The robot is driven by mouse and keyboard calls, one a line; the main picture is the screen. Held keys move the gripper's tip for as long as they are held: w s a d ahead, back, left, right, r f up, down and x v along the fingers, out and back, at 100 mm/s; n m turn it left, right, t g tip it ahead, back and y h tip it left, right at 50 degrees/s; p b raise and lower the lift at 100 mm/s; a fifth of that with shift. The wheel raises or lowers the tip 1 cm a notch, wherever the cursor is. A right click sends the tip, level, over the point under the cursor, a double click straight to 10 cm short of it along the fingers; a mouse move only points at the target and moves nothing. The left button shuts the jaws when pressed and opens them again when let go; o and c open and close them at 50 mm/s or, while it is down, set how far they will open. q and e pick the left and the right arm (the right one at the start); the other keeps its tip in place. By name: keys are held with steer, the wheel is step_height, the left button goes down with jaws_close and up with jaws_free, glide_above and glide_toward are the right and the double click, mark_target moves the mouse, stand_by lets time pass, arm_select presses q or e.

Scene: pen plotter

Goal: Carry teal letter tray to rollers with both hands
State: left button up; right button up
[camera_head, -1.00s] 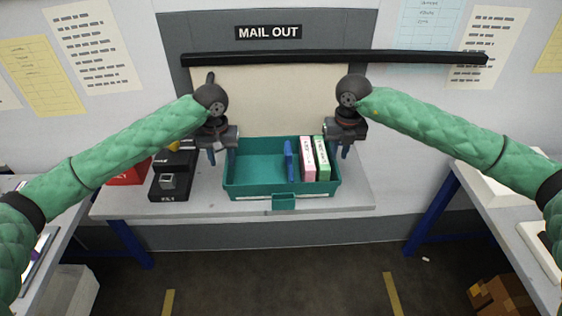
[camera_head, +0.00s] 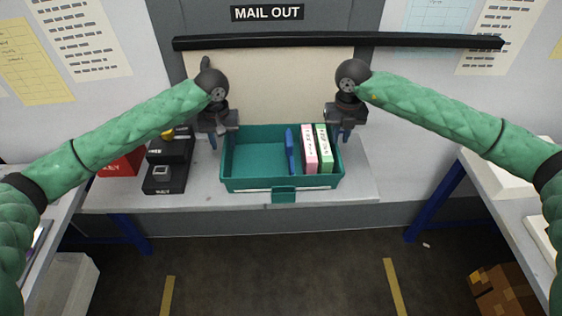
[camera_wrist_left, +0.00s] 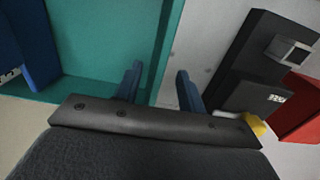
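The teal letter tray (camera_head: 262,183) rests on the grey table below the MAIL OUT sign. It holds a blue divider (camera_head: 290,152), a pink-and-white box (camera_head: 309,150) and a green-and-white box (camera_head: 324,150). My left gripper (camera_head: 222,139) is at the tray's left wall. In the left wrist view its two fingers (camera_wrist_left: 158,88) are apart, one on the inner and one on the outer side of the teal wall (camera_wrist_left: 166,50). My right gripper (camera_head: 341,136) is at the tray's right wall near the back; its fingers look apart, partly hidden by its body.
Black boxes (camera_head: 165,177) and a red box (camera_head: 122,163) stand left of the tray. A black bar (camera_head: 340,41) crosses the wall behind. Side tables flank the grey table (camera_head: 362,185); the floor (camera_head: 270,265) between them is clear, and a brown carton (camera_head: 503,290) lies at the right.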

mark_target(225, 150)
arm_select(q)
steer(key=shift+s+f, duration=0.1)
steer(key=shift+f, duration=2.4)
arm_select(e)
steer(key=shift+s+f, duration=0.1)
steer(key=shift+f, duration=2.4)
arm_select(q)
steer(key=c, duration=0.6)
arm_select(e)
jaws_close()
arm_select(q)
jaws_close()
steer(key=shift+r, duration=0.1)
arm_select(e)
steer(key=shift+r, duration=0.1)
